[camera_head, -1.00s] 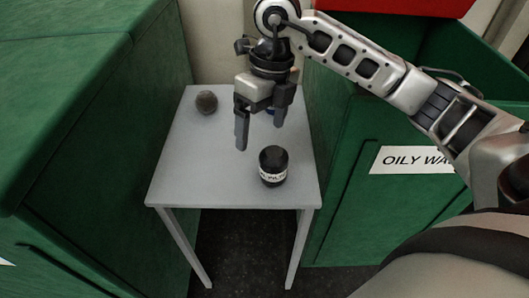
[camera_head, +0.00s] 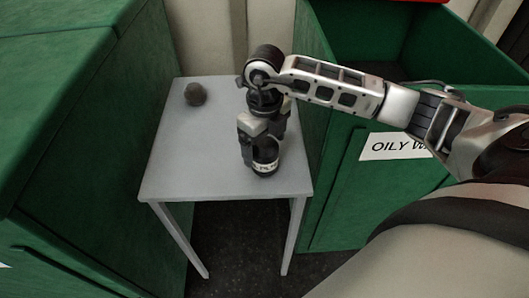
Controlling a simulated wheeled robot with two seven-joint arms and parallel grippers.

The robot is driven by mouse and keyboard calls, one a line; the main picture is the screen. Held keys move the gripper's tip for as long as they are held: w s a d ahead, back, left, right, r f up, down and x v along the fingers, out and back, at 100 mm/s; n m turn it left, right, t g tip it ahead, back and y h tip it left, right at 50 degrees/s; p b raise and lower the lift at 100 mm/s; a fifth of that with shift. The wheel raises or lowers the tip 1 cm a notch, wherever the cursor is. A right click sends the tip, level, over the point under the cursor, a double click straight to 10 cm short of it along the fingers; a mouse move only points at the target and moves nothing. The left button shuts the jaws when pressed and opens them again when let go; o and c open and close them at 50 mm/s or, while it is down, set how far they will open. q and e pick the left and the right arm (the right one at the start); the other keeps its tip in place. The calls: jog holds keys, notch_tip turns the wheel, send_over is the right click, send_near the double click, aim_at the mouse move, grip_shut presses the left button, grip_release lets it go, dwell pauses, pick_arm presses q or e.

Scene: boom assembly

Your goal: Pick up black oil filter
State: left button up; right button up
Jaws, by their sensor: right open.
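The black oil filter (camera_head: 265,160) is a short dark cylinder with a white lettered band. It stands upright on the grey table (camera_head: 190,165), right of the table's middle and near its front. My right gripper (camera_head: 262,148) points down over the filter, with its fingers at the filter's top and sides. The jaws are open. One finger shows at the filter's left side; I cannot tell whether it touches. The gripper hides the filter's upper back part. My left gripper is not in view.
A small dark round object (camera_head: 195,94) lies at the table's back left. A green cabinet (camera_head: 60,110) stands close on the left. A green bin (camera_head: 350,180) with an oily waste label (camera_head: 395,146) stands close on the right. The table's left half is mostly clear.

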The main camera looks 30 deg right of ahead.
notch_tip(320, 180, down, 3)
jog(key=shift+f, duration=0.2)
jog(key=c, duration=1.1)
jog(key=shift+r, duration=0.1)
jog(key=shift+c, duration=0.8)
